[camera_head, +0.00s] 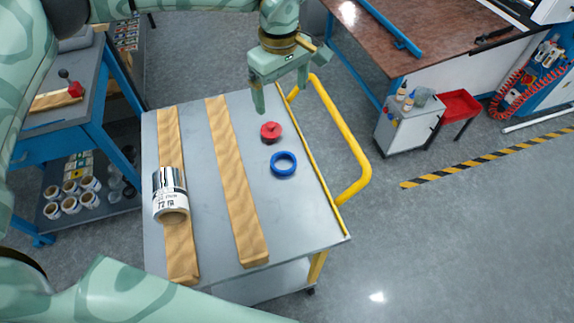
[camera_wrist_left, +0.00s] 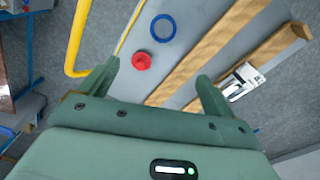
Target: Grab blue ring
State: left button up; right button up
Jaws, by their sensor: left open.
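The blue ring (camera_head: 284,164) lies flat on the grey cart top, near the edge by the yellow handle. It also shows in the left wrist view (camera_wrist_left: 163,16), beyond the red object. My left gripper (camera_head: 281,98) is open and empty above the far end of the cart, short of the ring. In the left wrist view its two fingers (camera_wrist_left: 155,82) are spread wide with nothing between them. The right gripper is not in view; only part of my right arm crosses the bottom of the head view.
A red knob-like object (camera_head: 270,131) stands between my gripper and the ring. Two wooden strips (camera_head: 237,180) lie along the cart top (camera_head: 205,230), and a silver labelled roll (camera_head: 170,194) rests on the left one. A yellow handle (camera_head: 345,135) rises at the cart's right side.

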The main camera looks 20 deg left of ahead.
pick_arm(q)
notch_tip(320, 180, down, 8)
jog(key=r+b, duration=0.1)
jog(key=b, duration=0.6)
send_over(283, 164)
notch_tip(283, 164, down, 10)
jog(key=shift+w+f, duration=0.15)
jog(key=f+b, duration=0.1)
jog(key=f, duration=0.5)
jog(key=shift+s+f+b, duration=0.15)
jog(key=shift+s+b, duration=0.05)
jog(key=shift+b, duration=0.15)
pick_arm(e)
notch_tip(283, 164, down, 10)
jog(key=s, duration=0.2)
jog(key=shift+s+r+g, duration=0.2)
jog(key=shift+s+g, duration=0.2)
pick_arm(q)
jog(key=c, duration=1.1)
